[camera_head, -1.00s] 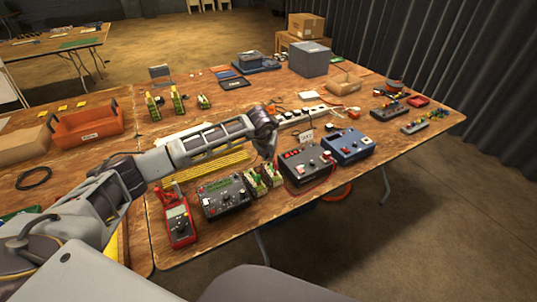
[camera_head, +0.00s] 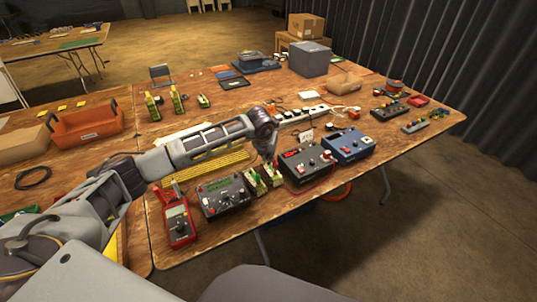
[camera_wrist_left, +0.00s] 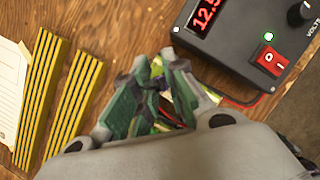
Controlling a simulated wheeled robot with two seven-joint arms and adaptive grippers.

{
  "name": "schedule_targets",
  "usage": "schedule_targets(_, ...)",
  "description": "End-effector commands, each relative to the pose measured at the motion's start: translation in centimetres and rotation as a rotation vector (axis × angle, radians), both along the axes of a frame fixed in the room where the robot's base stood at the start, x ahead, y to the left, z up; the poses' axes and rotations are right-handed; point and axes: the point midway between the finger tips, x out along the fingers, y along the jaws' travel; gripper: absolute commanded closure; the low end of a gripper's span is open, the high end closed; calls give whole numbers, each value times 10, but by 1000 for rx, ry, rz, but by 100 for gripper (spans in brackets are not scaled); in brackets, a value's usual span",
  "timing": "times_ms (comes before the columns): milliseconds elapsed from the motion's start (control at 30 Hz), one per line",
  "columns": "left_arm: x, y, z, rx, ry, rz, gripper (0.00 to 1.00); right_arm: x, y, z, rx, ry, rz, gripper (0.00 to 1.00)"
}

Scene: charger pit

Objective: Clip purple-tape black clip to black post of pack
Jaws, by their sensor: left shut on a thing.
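My left gripper (camera_head: 270,159) reaches in from the left over the middle of the front table, above small yellow-green packs. In the left wrist view my gripper (camera_wrist_left: 158,88) is shut on a small dark thing with a purple bit, which I take to be the purple-tape black clip; the fingers hide most of it. One pack (camera_head: 255,183) stands just below the gripper, another (camera_head: 272,177) beside it. The black post cannot be made out. In the wrist view yellow-green parts show between the fingers. My right gripper is not in view.
A black power supply (camera_head: 306,165) with a lit red display stands right of the packs, then a blue one (camera_head: 348,147). A grey device (camera_head: 223,196) and a red multimeter (camera_head: 178,222) stand to the left. Yellow-black strips (camera_wrist_left: 72,105) lie nearby.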

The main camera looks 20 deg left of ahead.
Motion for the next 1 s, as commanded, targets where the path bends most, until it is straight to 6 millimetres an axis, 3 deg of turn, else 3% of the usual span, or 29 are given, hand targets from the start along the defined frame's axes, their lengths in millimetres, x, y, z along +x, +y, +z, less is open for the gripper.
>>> schedule_targets(300,0,0,0,0,0,0,99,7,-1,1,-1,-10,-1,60)
schedule_targets(1000,0,0,-1,0,0,0,99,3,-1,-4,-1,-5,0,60)
